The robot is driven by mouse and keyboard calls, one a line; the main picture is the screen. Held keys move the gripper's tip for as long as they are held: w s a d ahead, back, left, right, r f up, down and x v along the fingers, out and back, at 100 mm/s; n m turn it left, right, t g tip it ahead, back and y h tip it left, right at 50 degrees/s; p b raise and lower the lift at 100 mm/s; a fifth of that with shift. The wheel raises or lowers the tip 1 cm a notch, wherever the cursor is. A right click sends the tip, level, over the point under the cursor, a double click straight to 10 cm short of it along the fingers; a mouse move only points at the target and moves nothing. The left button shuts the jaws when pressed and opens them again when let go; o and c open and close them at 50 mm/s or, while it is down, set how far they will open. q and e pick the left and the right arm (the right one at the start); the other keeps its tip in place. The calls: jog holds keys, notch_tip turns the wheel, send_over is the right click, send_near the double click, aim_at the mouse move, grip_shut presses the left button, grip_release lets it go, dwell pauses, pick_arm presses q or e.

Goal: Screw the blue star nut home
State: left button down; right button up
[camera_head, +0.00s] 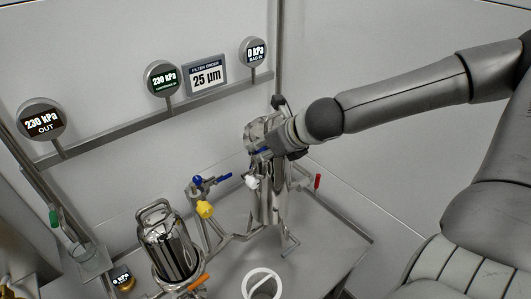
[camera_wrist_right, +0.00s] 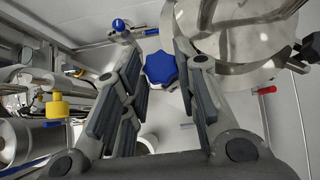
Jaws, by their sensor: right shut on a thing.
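The blue star nut (camera_wrist_right: 160,68) shows in the right wrist view between the tips of my right gripper (camera_wrist_right: 163,78), beside a polished steel vessel (camera_wrist_right: 235,40). The fingers stand on either side of the nut, and the gripper is shut on it. In the head view my right gripper (camera_head: 285,142) reaches in from the right to the vessel's upper part. The arm and gripper hide most of the nut there; only a little blue (camera_head: 263,150) shows. My left gripper is not in view.
A blue-handled valve (camera_head: 203,182) and a yellow knob (camera_head: 205,209) are left of the vessel. A red handle (camera_head: 318,181) is to its right. A steel canister (camera_head: 167,245) stands at front left. Gauges and a "25 µm" sign (camera_head: 206,76) line the wall.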

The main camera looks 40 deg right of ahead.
jog(key=shift+a+f+m+h+b, duration=0.2)
jog(key=shift+a+m+h+b, duration=0.05)
jog(key=shift+m+h+b, duration=0.75)
jog(key=m+h, duration=0.1)
jog(key=m+b, duration=0.1)
jog(key=shift+a+m+h, duration=0.2)
jog(key=shift+m+h, duration=0.2)
jog(key=m, duration=0.1)
jog(key=m+g+h, duration=0.1)
jog(key=m+h, duration=0.1)
jog(key=shift+w+a+r+m+g+b, duration=0.1)
jog(key=shift+w+a+m+g+b, duration=0.1)
jog(key=shift+a+m+g+b, duration=0.15)
jog(key=shift+w+a+m+g+h+b, duration=0.1)
jog(key=shift+w+m+g+h+b, duration=0.15)
jog(key=shift+m+g+h, duration=0.75)
jog(key=shift+w+a+m+g+h+b, duration=0.15)
jog(key=shift+m+g+h+b, duration=0.2)
jog(key=shift+m+g, duration=1.25)
jog(key=shift+w+d+m+g+h+b, duration=0.15)
jog(key=shift+m+g+h, duration=0.5)
jog(key=shift+m, duration=1.4)
jog(key=shift+a+r, duration=0.1)
jog(key=o, duration=0.8)
jog(key=shift+w, duration=0.15)
